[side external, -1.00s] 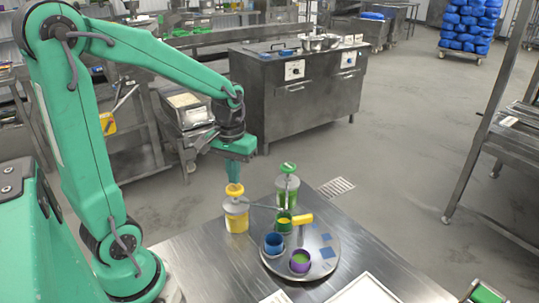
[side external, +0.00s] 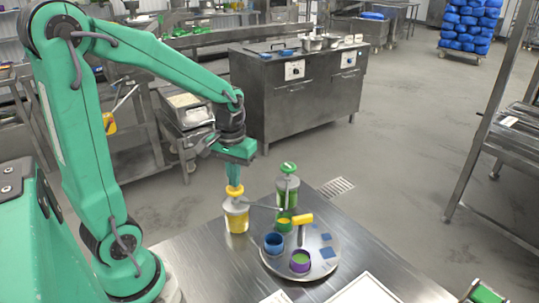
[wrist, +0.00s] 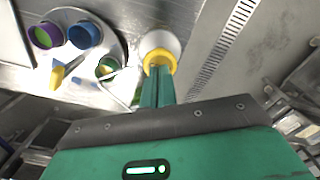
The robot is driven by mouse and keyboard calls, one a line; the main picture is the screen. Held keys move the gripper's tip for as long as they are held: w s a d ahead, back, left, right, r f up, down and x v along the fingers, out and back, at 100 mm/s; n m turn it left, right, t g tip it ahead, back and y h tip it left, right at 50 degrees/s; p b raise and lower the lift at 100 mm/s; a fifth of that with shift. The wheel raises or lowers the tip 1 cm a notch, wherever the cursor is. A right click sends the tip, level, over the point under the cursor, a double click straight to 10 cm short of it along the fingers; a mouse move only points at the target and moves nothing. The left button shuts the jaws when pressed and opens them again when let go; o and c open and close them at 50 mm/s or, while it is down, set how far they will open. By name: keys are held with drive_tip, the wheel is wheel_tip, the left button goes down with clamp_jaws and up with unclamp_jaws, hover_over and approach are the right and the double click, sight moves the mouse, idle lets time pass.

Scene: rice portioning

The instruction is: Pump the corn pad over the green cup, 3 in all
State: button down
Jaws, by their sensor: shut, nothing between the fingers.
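The corn dispenser (side external: 237,218) is a clear jar of yellow contents with a yellow pump pad (side external: 235,190) on top. Its thin spout reaches right to the green cup (side external: 284,226), which shows some yellow inside. The green cup sits on a round metal turntable (side external: 318,262) and also shows in the wrist view (wrist: 107,67). My gripper (side external: 233,179) is shut and empty, pointing down with its fingertips at the yellow pad. In the wrist view the fingertips (wrist: 157,72) overlap the yellow pad (wrist: 158,57); whether they touch it is hard to tell.
A blue cup (side external: 273,243) and a purple cup (side external: 300,261) with green contents stand on the turntable. A yellow handle (side external: 302,220) rises beside the green cup. A green-topped dispenser (side external: 288,190) stands behind. A white-edged tray (side external: 365,292) lies at the front.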

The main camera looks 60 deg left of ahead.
drive_tip(key=shift+f, duration=1.05)
drive_tip(key=shift+r, duration=1.5)
drive_tip(key=shift+r, duration=3)
drive_tip(key=shift+d+r, duration=0.1)
drive_tip(key=s+d+r+m+t, duration=0.3)
drive_tip(key=s+d+m+t, duration=0.2)
drive_tip(key=s+d+m, duration=0.1)
drive_tip(key=shift+s+d+r+t, duration=0.15)
drive_tip(key=shift+s+d+t, duration=0.3)
drive_tip(key=shift+d, duration=0.7)
